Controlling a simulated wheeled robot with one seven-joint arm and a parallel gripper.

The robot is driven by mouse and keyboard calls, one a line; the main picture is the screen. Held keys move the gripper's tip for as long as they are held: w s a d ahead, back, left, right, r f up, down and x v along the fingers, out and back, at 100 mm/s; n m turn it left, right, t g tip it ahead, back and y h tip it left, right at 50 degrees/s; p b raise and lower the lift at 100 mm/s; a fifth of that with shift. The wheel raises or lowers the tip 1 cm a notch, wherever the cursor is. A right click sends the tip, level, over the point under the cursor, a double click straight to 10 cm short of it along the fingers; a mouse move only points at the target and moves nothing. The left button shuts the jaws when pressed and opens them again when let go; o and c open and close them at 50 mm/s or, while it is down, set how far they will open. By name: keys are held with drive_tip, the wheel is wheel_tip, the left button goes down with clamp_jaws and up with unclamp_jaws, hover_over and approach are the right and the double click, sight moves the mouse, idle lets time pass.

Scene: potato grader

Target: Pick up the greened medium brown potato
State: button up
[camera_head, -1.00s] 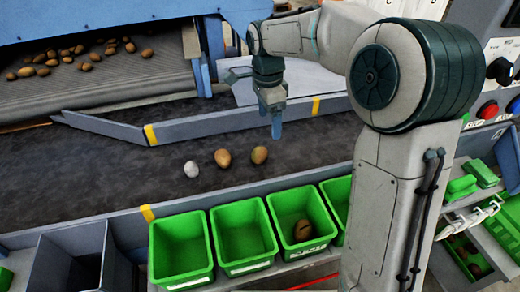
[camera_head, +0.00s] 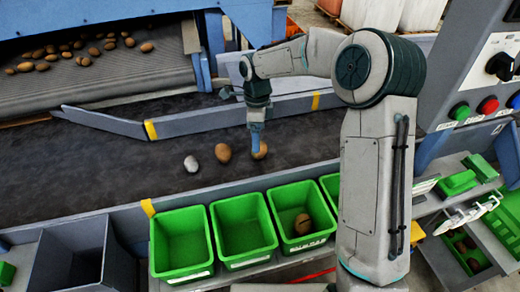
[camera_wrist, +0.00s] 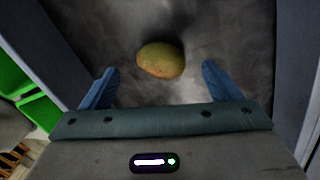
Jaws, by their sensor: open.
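The greened brown potato (camera_wrist: 161,60) lies on the dark belt, with a green-yellow tint over its brown skin in the wrist view. In the head view this potato (camera_head: 260,150) is the rightmost of three on the belt, partly covered by my gripper. My gripper (camera_wrist: 160,88) is open and empty, its blue fingers apart on either side of the picture, with the potato a little beyond the fingertips. In the head view my gripper (camera_head: 256,148) hangs over the potato; contact cannot be told.
A brown potato (camera_head: 223,152) and a pale grey one (camera_head: 191,164) lie to the left on the belt (camera_head: 120,178). Green bins (camera_head: 243,228) line the front edge; one bin (camera_head: 302,219) holds a potato. A metal guide rail (camera_head: 215,120) runs behind.

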drive_tip(key=f, duration=0.5)
drive_tip(key=shift+s+d+f+p, duration=0.1)
drive_tip(key=shift+s+d+p, duration=0.15)
drive_tip(key=shift+p, duration=0.15)
drive_tip(key=shift+c, duration=0.3)
drive_tip(key=c, duration=1)
drive_tip(key=shift+c, duration=0.2)
